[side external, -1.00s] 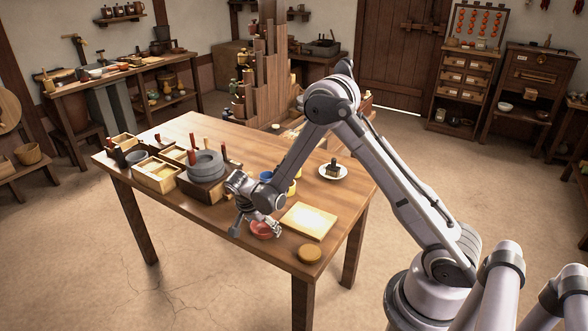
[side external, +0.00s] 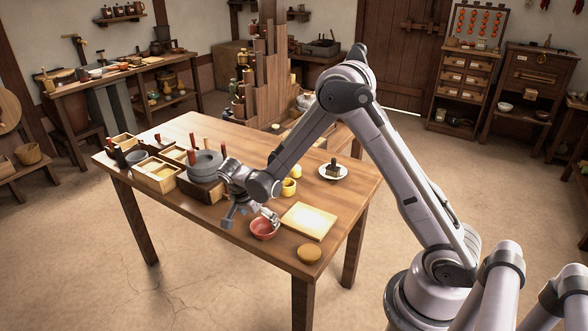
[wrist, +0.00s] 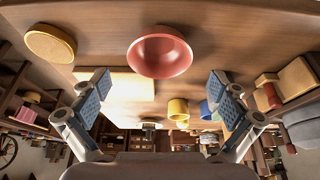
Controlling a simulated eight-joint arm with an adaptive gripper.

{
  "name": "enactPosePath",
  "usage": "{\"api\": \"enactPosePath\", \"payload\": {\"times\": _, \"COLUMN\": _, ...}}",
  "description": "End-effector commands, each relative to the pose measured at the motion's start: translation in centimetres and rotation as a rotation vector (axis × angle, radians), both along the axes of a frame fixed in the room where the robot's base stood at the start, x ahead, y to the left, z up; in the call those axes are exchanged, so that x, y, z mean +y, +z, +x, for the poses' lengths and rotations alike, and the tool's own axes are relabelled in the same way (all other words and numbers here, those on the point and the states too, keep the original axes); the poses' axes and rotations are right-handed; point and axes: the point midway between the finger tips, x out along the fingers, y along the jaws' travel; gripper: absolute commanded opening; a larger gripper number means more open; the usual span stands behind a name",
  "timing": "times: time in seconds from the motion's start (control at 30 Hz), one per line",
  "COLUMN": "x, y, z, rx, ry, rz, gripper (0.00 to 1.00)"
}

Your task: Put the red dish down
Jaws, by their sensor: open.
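The red dish (side external: 264,229) sits upright on the wooden table (side external: 230,220) near its front edge, and looks empty. It also shows in the wrist view (wrist: 160,52), beyond the fingertips and apart from them. My gripper (side external: 250,217) is open and empty, just above and behind the dish in the side view. In the wrist view its two blue-padded fingers (wrist: 161,90) are spread wide with nothing between them.
A pale board (side external: 309,221) lies right of the dish, and a round wooden lid (side external: 310,253) lies in front of it. Yellow cups (side external: 289,187) stand behind. The grey quern (side external: 205,165) and wooden boxes (side external: 160,176) stand to the left. A white plate (side external: 333,172) is at the back right.

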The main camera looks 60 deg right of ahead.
Motion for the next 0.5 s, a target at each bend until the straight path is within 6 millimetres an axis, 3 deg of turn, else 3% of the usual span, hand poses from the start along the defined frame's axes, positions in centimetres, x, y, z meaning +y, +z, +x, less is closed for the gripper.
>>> {"api": "enactPosePath", "payload": {"times": 0.2, "x": 1.7, "y": 4.0, "z": -0.1, "rx": 0.001, "ry": 0.001, "rz": 0.0, "gripper": 0.98}}
{"api": "enactPosePath", "payload": {"times": 0.5, "x": 2.8, "y": 6.8, "z": -0.1, "rx": 0.001, "ry": 0.004, "rz": 0.001, "gripper": 0.98}}
